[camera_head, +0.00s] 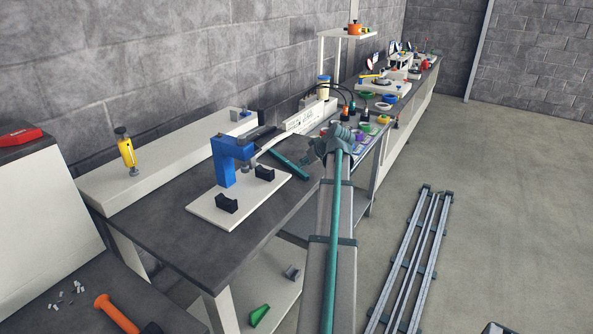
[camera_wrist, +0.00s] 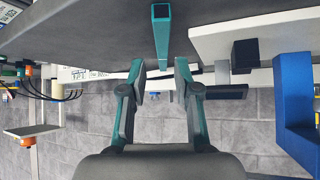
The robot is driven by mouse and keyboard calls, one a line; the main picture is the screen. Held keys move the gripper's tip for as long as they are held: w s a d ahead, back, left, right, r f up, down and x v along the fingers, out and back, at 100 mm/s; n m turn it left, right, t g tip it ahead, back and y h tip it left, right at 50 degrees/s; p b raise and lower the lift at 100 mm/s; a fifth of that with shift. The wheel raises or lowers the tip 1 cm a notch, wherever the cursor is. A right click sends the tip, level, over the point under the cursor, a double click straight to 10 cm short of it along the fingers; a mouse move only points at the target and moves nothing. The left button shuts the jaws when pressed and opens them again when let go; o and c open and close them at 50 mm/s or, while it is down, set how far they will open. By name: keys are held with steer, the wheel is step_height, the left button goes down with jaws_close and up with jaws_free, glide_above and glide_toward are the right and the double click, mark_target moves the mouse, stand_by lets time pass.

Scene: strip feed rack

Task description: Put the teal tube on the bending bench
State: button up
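The teal tube (camera_head: 289,165) lies on the dark bench top (camera_head: 178,216), beside a white base plate (camera_head: 240,212) with a blue bracket-like fixture (camera_head: 226,160) and black blocks (camera_head: 227,204). Exact clearance to the tube is unclear. In the head view, my arm hides the fingertips.
A white shelf block (camera_head: 170,165) with a yellow tool (camera_head: 126,152) runs along the wall. Cables and coloured rings (camera_head: 383,119) crowd the bench farther back. A metal rail frame (camera_head: 410,260) lies on the floor at right. The floor beyond it is clear.

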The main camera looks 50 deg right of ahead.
mark_target(297, 168)
steer(key=shift+a+p+x, duration=0.1)
steer(key=shift+p+x, duration=0.4)
steer(key=shift+x, duration=1.05)
steer(key=shift+a+p+x, duration=0.15)
steer(key=shift+p+x, duration=0.35)
steer(key=shift+x, duration=1)
jaws_close()
